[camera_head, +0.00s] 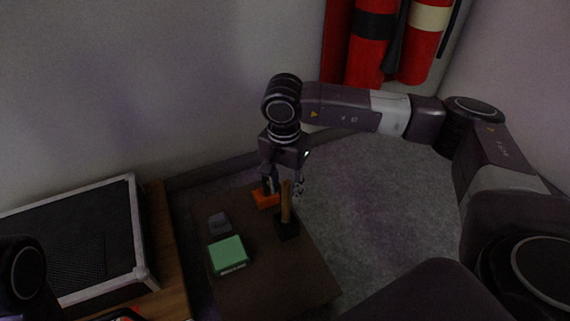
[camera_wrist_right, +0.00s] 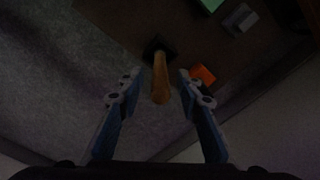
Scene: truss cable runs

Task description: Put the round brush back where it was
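A wooden handle (camera_head: 285,202) rises upright from a dark, blocky base (camera_head: 287,230) on the small brown table (camera_head: 262,275). I take it for the round brush; the dark base could be its head or a holder, I cannot tell which. In the right wrist view the handle (camera_wrist_right: 160,78) points toward the camera, with the dark base (camera_wrist_right: 157,46) behind it. My right gripper (camera_head: 284,187) is over the table, fingers pointing down and apart. In its wrist view the handle shows between the open fingers (camera_wrist_right: 159,82), with gaps on both sides. My left gripper is not visible.
An orange block (camera_head: 265,198), a grey item (camera_head: 219,223) and a green box (camera_head: 228,253) share the brown table. A black case (camera_head: 75,245) with metal edges lies on a wooden surface at left. Red extinguishers (camera_head: 368,45) stand by the wall. Grey floor right of the table is clear.

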